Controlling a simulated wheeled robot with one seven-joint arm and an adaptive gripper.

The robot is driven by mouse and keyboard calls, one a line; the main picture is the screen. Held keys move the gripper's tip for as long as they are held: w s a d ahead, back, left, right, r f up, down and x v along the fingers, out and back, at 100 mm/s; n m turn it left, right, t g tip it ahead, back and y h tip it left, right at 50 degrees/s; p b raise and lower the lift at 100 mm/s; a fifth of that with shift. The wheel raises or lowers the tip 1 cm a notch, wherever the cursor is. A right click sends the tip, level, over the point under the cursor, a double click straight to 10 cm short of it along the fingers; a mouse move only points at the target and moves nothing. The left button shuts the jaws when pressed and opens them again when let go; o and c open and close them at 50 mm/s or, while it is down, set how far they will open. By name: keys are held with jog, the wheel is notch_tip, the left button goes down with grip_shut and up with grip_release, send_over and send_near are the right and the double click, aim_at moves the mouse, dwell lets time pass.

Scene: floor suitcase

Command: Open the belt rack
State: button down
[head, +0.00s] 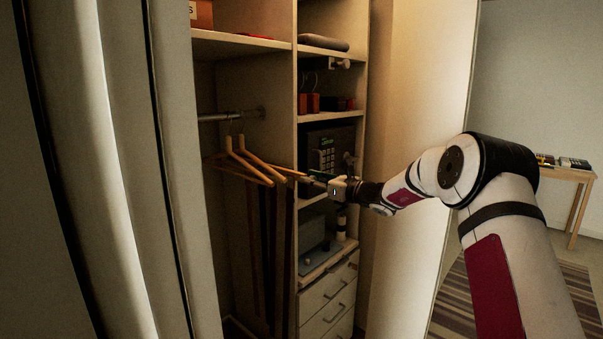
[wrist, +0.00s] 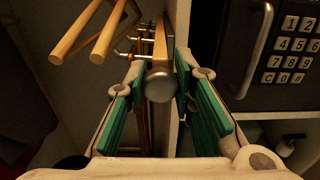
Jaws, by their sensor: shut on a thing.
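The belt rack shows in the wrist view as a narrow wooden rail (wrist: 160,47) with metal pegs along its left side and a rounded grey knob (wrist: 159,84) at its near end. My gripper (wrist: 160,76) has its green-padded fingers on both sides of the knob and is shut on it. In the head view my gripper (head: 313,180) reaches into the wardrobe at the edge of the shelf column. Long dark belts (head: 262,245) hang below the rack there. The gripper hides most of the rack's front end in that view.
Wooden hangers (head: 240,162) hang from a metal rod close to the left of the rack; they also show in the wrist view (wrist: 85,32). A dark keypad safe (head: 328,150) stands on a shelf to the right. Drawers (head: 328,296) are below. Open floor lies outside.

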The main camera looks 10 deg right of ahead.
jog(key=p+v, duration=0.6)
jog(key=v, duration=1.2)
jog(key=shift+s+d+p, duration=0.2)
jog(key=shift+s+p, duration=0.05)
jog(key=shift+p, duration=0.05)
jog(key=c, duration=1.4)
grip_release()
jog(key=shift+o, duration=0.2)
jog(key=v, duration=1.2)
